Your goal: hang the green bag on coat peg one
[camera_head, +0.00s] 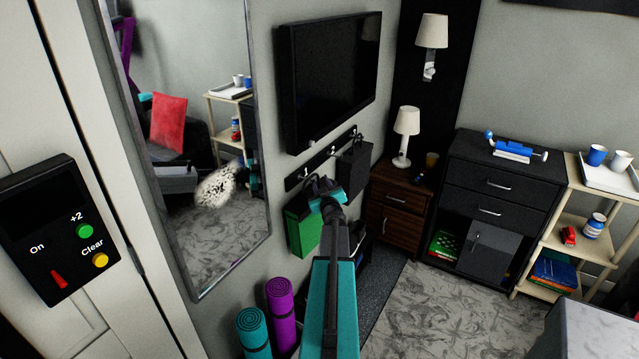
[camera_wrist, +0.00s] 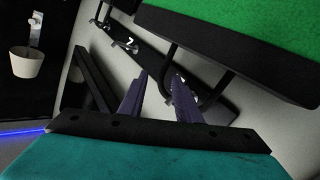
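The green bag (camera_head: 304,232) hangs below the left part of the black peg rail (camera_head: 318,158) on the wall. In the wrist view its green side (camera_wrist: 260,35) and black edge fill the upper right, with a dark handle reaching toward the rail (camera_wrist: 155,60). My gripper (camera_head: 325,188) is just above the bag, in front of the rail. In the wrist view my gripper's purple fingers (camera_wrist: 161,78) stand apart, with wall showing between them. The handle passes close to the right finger; whether it touches is unclear. Whether the handle rests on a peg is hidden.
A black bag (camera_head: 354,168) hangs at the rail's right end. A television (camera_head: 330,80) is above, a mirror (camera_head: 205,150) to the left. Rolled mats (camera_head: 280,305) stand below. A brown nightstand (camera_head: 397,205) is to the right; the floor rug (camera_head: 425,310) is clear.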

